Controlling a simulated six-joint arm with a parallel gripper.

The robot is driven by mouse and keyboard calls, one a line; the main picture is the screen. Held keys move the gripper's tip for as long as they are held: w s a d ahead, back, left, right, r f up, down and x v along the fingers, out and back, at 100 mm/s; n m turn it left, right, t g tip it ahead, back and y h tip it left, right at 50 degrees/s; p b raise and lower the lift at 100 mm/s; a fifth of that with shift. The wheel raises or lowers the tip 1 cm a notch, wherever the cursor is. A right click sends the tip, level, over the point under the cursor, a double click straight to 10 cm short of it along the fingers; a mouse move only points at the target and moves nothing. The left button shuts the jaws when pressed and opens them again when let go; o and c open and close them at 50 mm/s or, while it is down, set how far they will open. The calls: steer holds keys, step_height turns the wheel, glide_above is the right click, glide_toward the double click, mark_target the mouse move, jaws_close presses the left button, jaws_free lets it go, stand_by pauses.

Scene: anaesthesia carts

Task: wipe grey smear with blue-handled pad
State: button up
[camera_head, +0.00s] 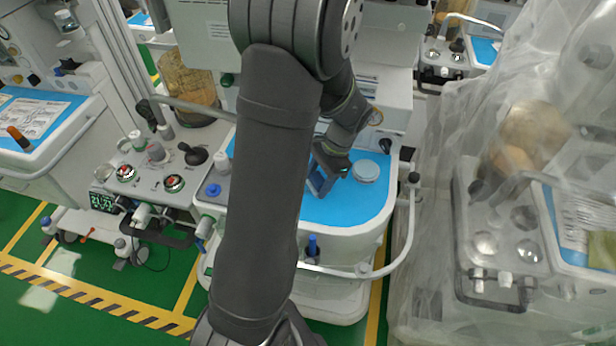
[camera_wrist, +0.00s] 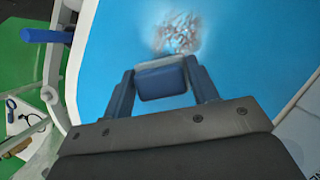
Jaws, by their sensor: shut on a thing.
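The grey smear (camera_wrist: 178,32) is a mottled grey-brown patch on the blue cart top (camera_wrist: 115,45), just beyond my gripper in the wrist view. My gripper (camera_wrist: 160,76) is shut on the blue handle of the pad (camera_wrist: 162,84), which sits between its two blue fingers. A pale edge shows along the far side of the handle; the pad's underside is hidden, so I cannot tell whether it touches the surface. In the head view my gripper (camera_head: 321,182) is low over the blue top (camera_head: 345,207).
A white rail (camera_head: 409,225) runs around the cart's right edge. Knobs and a control panel (camera_head: 150,172) stand at left. A plastic-draped cart (camera_head: 500,200) is at right.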

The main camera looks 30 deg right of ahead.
steer(key=shift+s+d, duration=0.55)
steer(key=shift+s, duration=0.05)
steer(key=shift+w+a, duration=3.5)
steer(key=shift+a, duration=0.05)
steer(key=shift+w+d, duration=0.15)
steer(key=shift+w, duration=0.1)
steer(key=shift+d, duration=0.35)
steer(key=shift+s+d, duration=3.3)
steer(key=shift+s, duration=0.15)
steer(key=shift+w+a, duration=3.55)
step_height(320, 180, up, 8)
steer(key=shift+s+d+r, duration=0.1)
steer(key=shift+s, duration=0.05)
